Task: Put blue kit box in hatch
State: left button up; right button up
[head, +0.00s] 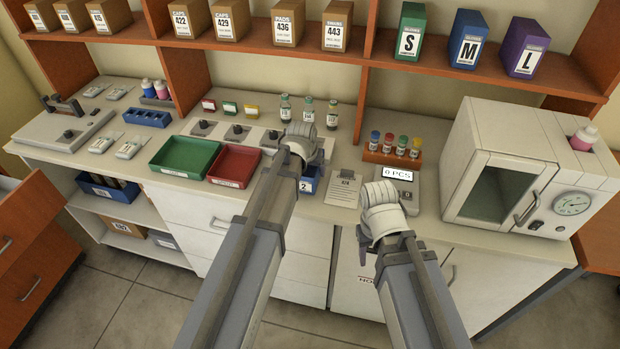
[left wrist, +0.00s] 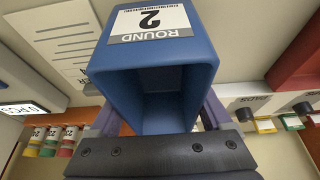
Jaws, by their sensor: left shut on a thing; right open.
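A blue box (head: 309,184) labelled "ROUND 2" is at the counter's front middle, partly hidden by my left arm. My left gripper (left wrist: 160,118) is shut on this blue box (left wrist: 157,65), with a finger on each side. Its open mouth faces the left wrist camera, and the inside looks empty. My right gripper (head: 380,208) is open, over the counter's front edge beside a "0 PCS" display; its fingertips are hard to see. No part is clearly marked as a hatch; a white cabinet (head: 515,150) with a dark window, handle and dial stands at the right.
A green tray (head: 184,157) and a red tray (head: 234,166) lie left of the blue box. Small bottles (head: 308,108) stand behind it. An orange rack (head: 394,158) holds several coloured vials. A wooden shelf (head: 480,66) above carries S, M and L boxes.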

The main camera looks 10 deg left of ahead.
pick_arm(q)
notch_tip(320, 180, down, 2)
jog(key=shift+f+b, duration=0.15)
jog(key=shift+b, duration=0.5)
pick_arm(e)
notch_tip(320, 180, down, 2)
pick_arm(q)
jog(key=o, duration=1.3)
jog(key=shift+c, duration=0.2)
pick_arm(e)
jog(key=shift+f, duration=0.15)
pick_arm(q)
jog(key=shift+r, duration=0.2)
jog(key=p+v, duration=1.1)
jog(key=v, duration=0.1)
pick_arm(e)
notch_tip(320, 180, up, 12)
jog(key=shift+f, duration=0.25)
